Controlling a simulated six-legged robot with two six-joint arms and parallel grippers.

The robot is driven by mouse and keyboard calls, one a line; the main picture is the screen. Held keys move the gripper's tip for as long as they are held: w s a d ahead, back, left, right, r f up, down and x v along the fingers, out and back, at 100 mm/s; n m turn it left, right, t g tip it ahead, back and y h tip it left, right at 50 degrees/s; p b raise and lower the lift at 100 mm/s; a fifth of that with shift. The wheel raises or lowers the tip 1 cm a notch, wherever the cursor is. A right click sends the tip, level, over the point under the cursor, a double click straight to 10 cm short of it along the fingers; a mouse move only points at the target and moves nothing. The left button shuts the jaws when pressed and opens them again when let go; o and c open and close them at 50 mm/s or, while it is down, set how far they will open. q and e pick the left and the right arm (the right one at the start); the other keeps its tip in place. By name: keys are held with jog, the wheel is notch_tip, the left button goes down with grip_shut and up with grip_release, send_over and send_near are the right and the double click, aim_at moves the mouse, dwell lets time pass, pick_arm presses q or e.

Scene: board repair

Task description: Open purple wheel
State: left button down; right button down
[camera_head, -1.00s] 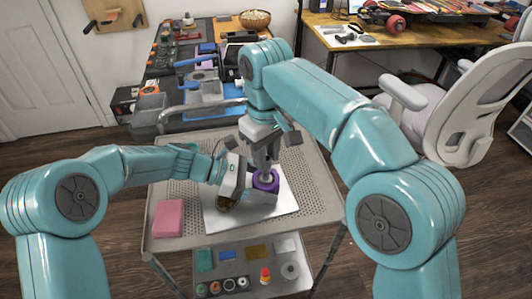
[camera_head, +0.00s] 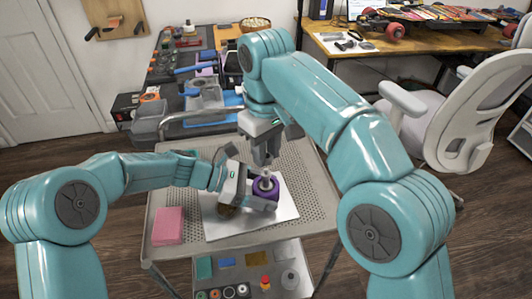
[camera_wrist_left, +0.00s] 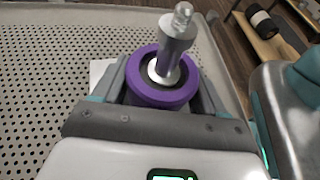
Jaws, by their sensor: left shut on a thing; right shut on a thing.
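The purple wheel (camera_head: 263,205) is above a white sheet (camera_head: 225,229) on the cart. A silver stepped shaft (camera_wrist_left: 174,45) stands in its centre, tilted in the left wrist view. The wheel's purple ring (camera_wrist_left: 134,86) is there too. My left gripper (camera_head: 249,192) is shut on the wheel, with one finger on each side. My right gripper (camera_head: 263,162) is above the wheel and shaft, apart from the wheel. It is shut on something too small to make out.
The wheel is over a perforated metal cart top (camera_wrist_left: 48,110). The lower shelf holds several small parts.

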jog(key=shift+r, duration=1.5)
pick_arm(q)
grip_release()
